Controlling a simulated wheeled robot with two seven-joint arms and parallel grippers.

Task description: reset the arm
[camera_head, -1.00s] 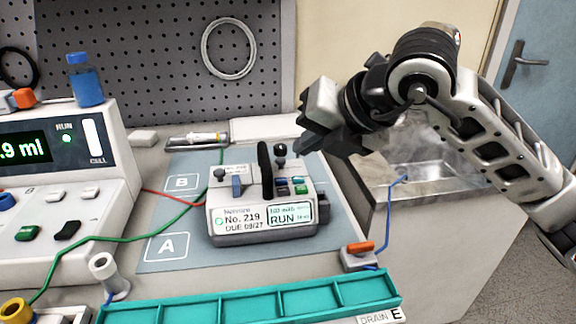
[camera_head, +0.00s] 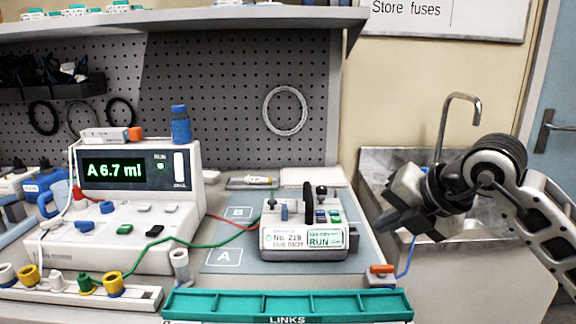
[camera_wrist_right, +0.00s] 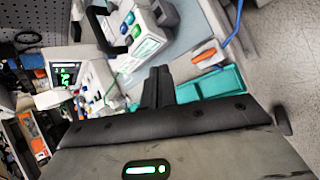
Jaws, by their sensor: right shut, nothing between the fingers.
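My right gripper (camera_head: 396,222) is off to the right of the bench, in front of the sink. Its dark fingers are together, with nothing held; they also show shut in the right wrist view (camera_wrist_right: 157,88). The infusion pump (camera_head: 302,240), labelled No. 219 and RUN, stands on the grey-blue mat (camera_head: 222,268) to the left of the gripper, clear of it. The pump also shows at the top of the right wrist view (camera_wrist_right: 140,35). My left gripper is not in view.
A tester (camera_head: 130,215) reading A 6.7 ml stands at left, with red and green leads towards the pump. A teal tray (camera_head: 285,305) lies along the front edge. A sink with a tall tap (camera_head: 445,125) is behind my right arm. A shelf (camera_head: 180,20) overhangs the bench.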

